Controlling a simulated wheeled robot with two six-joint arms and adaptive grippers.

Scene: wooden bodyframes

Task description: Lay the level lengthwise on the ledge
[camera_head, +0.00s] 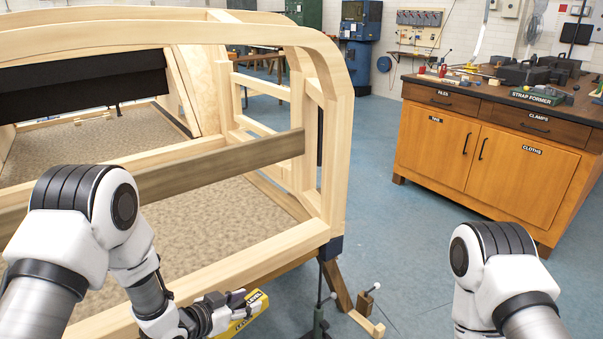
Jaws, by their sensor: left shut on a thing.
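The level (244,315) is yellow with dark lettering and shows at the bottom of the head view, partly cut off by the frame's lower edge. My left gripper (228,308) is shut on it and covers part of it. The level is in front of the pale wooden bodyframe's near bottom rail (258,258); I cannot tell whether it touches the wood. A darker grey-brown board (225,160) runs across the frame above that rail. Which member is the ledge is not clear. My right arm enters at the lower right, but its gripper is out of view.
The bodyframe's corner post (332,160) rises right of the level. A stand with clamp handles (320,310) is below that corner. A wooden workbench (490,150) with tools on top stands at the back right. Blue floor (400,240) between bench and frame is clear.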

